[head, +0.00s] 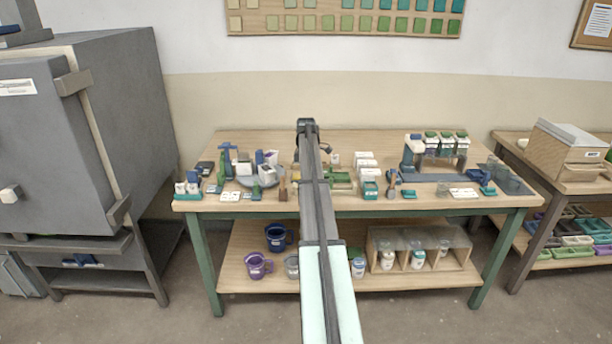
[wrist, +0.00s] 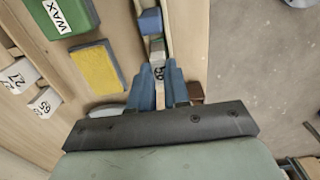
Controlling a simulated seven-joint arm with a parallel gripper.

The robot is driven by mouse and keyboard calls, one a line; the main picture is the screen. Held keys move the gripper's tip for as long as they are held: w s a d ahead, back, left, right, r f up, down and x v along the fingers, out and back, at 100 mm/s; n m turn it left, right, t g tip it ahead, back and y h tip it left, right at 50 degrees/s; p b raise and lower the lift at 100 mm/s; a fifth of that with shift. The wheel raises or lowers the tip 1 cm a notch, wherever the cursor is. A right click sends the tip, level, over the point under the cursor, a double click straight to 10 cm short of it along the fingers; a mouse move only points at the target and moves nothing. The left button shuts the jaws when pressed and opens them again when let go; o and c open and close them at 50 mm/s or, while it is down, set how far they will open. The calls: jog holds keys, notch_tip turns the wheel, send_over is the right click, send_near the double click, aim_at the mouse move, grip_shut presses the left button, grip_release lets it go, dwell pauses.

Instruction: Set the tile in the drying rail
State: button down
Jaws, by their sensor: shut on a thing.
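My gripper (wrist: 160,82) has two blue fingers, seen in the wrist view, close together and shut on the tile. A small pale piece with a dark round mark (wrist: 158,72) shows at the fingertips and appears to be the tile, though the fingers hide most of it. Just beyond the tips a narrow strip holds a blue block (wrist: 150,22) and a grey block (wrist: 157,48). I cannot tell whether this strip is the drying rail. In the head view my arm covers the gripper and the tile.
A green block marked WAX (wrist: 62,14) and a yellow sponge (wrist: 95,68) lie left of the fingers. White labelled pieces (wrist: 45,102) are farther left. The workbench (head: 240,145) is crowded on both sides of my arm. A kiln (head: 90,110) stands at left.

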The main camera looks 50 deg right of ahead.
jog(key=shift+f, duration=0.3)
jog(key=c, duration=1)
grip_release()
jog(key=shift+r, duration=3.5)
